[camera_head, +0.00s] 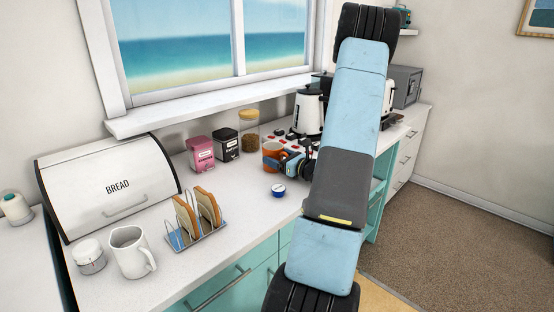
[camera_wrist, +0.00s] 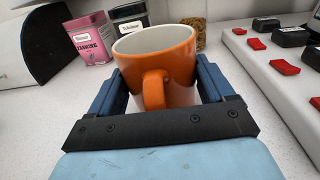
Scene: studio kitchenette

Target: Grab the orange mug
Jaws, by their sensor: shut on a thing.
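The orange mug (camera_wrist: 180,72) has a white inside and a white lower part, and stands upright between the two blue fingers of my gripper (camera_wrist: 160,95) in the wrist view. Its handle faces my gripper's palm. The fingers are shut on its sides. In the head view the orange mug (camera_head: 271,151) is on the white counter, with my gripper (camera_head: 282,160) at it, partly hiding its lower part. My arm covers the area to its right. I cannot tell whether the mug's base touches the counter.
A pink tin (camera_head: 200,153), a black tin (camera_head: 227,145) and a glass jar (camera_head: 249,132) stand behind the mug. A panel with red switches (camera_wrist: 285,68) lies right.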

